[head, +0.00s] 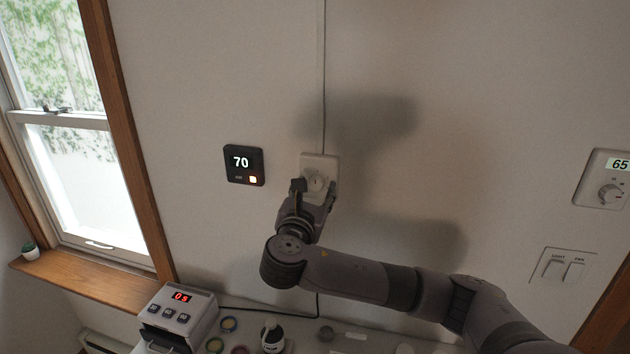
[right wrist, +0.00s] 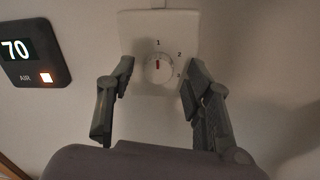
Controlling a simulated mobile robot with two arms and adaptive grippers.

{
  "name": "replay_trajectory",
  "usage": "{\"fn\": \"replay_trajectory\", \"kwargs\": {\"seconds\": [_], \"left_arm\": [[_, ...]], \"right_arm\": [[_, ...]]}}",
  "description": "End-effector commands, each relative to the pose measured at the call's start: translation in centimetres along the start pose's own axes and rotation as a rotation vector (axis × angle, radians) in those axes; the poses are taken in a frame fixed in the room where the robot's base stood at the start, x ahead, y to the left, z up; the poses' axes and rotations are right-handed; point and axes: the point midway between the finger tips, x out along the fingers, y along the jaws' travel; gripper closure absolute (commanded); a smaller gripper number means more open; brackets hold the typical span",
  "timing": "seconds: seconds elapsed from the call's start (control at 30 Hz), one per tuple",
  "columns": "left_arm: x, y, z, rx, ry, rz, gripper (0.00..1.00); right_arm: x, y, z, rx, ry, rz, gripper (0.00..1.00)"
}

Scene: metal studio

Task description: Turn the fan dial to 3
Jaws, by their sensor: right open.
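The fan dial (head: 316,181) is a white round knob on a white wall plate, with a cord running up the wall from it. In the right wrist view the dial (right wrist: 158,68) shows a red pointer directed up, close to the mark 1; the marks 2 and 3 are to its right. My right gripper (head: 313,190) is at the plate in the head view. In the right wrist view its two fingers (right wrist: 155,90) are open, one on each side of the dial, and do not visibly touch it. My left gripper is not in view.
A black thermostat (head: 244,165) reading 70 is left of the plate. A dial panel (head: 603,179) reading 65 and a switch plate (head: 563,267) are at the right. A device (head: 175,317) with a red display and several small items stand below.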

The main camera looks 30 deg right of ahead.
Motion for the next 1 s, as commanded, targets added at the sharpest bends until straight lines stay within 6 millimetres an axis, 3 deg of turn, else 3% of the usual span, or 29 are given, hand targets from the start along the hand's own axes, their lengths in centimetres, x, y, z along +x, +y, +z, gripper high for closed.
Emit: {"fn": "replay_trajectory", "kwargs": {"seconds": [0.13, 0.43, 1.0], "left_arm": [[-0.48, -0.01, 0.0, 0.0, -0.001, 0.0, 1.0], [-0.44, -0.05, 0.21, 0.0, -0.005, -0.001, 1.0], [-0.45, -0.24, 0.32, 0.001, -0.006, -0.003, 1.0]], "right_arm": [[1.07, 0.0, 0.06, 0.001, 0.001, 0.0, 0.53], [1.26, 0.0, -0.02, 0.002, 0.001, 0.001, 0.53], [1.22, 0.01, -0.01, 0.001, 0.0, 0.001, 0.91]]}}
